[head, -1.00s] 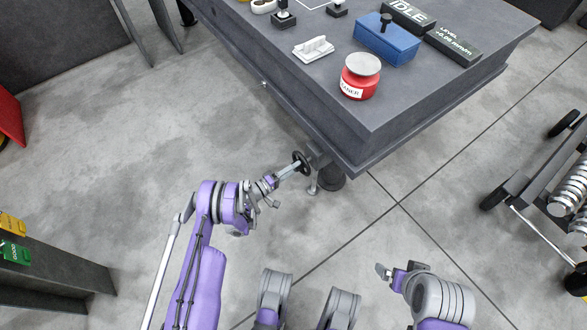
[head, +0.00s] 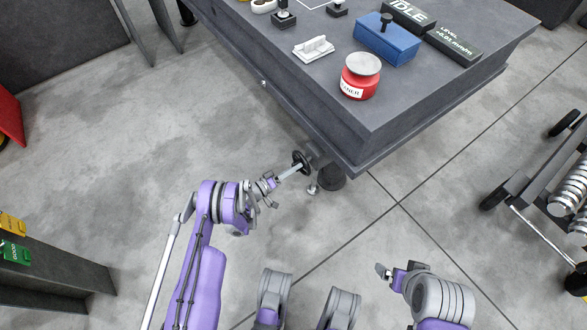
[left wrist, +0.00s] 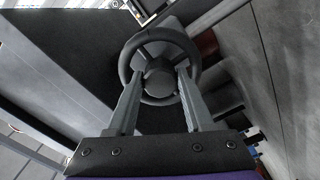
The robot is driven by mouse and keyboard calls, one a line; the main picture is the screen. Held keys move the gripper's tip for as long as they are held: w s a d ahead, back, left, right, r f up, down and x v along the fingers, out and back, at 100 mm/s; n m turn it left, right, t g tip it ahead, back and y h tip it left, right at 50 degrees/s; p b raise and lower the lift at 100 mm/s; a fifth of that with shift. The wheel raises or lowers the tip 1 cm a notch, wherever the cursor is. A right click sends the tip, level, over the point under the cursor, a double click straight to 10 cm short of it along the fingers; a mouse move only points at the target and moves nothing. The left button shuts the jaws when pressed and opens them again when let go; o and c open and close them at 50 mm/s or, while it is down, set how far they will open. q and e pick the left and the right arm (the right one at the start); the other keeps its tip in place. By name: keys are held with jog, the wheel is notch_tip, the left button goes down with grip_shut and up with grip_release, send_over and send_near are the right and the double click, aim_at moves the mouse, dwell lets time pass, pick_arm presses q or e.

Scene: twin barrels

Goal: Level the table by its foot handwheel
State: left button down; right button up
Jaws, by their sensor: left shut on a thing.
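The dark handwheel (head: 300,162) is at the foot of the grey table (head: 410,92), under its near corner. My left gripper (head: 296,168) reaches it from the left and is shut on it. In the left wrist view, the two fingers (left wrist: 157,74) stand on either side of the hub, inside the round rim of the handwheel (left wrist: 160,33). A level display (head: 455,43) on the table shows a small plus value in mm/m; its digits are too small to read surely. My right gripper (head: 384,271) is low at the right, away from the table; its jaw opening cannot be made out.
On the table are a red canister (head: 361,80), a blue block (head: 387,46), a white piece (head: 314,48) and an IDLE sign (head: 408,15). A wheeled cart (head: 545,190) stands at the right and a bench (head: 50,272) at lower left. The floor between is clear.

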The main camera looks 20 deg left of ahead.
pick_arm(q)
jog(key=shift+r, duration=0.1)
jog(key=c, duration=0.6)
grip_release()
jog(key=shift+s+a, duration=0.1)
jog(key=v, duration=1)
jog(key=shift+s+a, duration=0.2)
jog(key=shift+s, duration=0.05)
jog(key=shift+r, duration=0.1)
